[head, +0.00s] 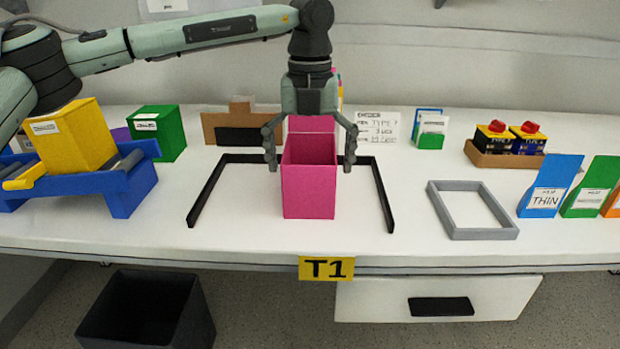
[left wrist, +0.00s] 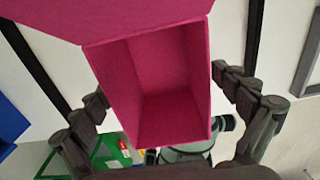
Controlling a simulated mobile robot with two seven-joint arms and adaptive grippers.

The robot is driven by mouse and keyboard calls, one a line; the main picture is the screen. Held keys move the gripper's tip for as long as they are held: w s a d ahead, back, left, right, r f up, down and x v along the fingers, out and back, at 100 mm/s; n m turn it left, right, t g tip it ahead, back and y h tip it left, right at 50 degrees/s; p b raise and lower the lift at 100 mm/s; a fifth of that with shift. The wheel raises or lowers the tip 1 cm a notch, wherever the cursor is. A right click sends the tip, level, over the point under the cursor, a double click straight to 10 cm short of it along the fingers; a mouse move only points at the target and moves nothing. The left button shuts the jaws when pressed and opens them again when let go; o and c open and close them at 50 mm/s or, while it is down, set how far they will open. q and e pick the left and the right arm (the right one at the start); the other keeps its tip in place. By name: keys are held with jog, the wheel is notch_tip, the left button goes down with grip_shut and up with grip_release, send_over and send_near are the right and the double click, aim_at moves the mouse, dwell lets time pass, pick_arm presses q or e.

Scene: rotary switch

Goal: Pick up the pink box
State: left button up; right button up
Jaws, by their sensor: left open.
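The pink box (head: 309,190) stands upright on the white table, inside a black open frame (head: 207,192). Its top is open and empty, and a taller back panel rises behind the opening. My left gripper (head: 310,160) points down over the box from above. Its two fingers are open, one on each side of the box, with small gaps to the side walls. In the left wrist view the box's open inside (left wrist: 160,80) lies between the two spread fingers (left wrist: 165,105). My right gripper is in neither view.
A blue stand (head: 130,190) holding a yellow box (head: 72,138) is at the left, with a green box (head: 158,135) behind. A grey frame (head: 472,232) and upright coloured holders (head: 550,187) are at the right. A black bin (head: 150,310) stands below the table's front edge.

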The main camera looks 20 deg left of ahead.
pick_arm(q)
jog(key=shift+c, duration=0.3)
jog(key=c, duration=1.2)
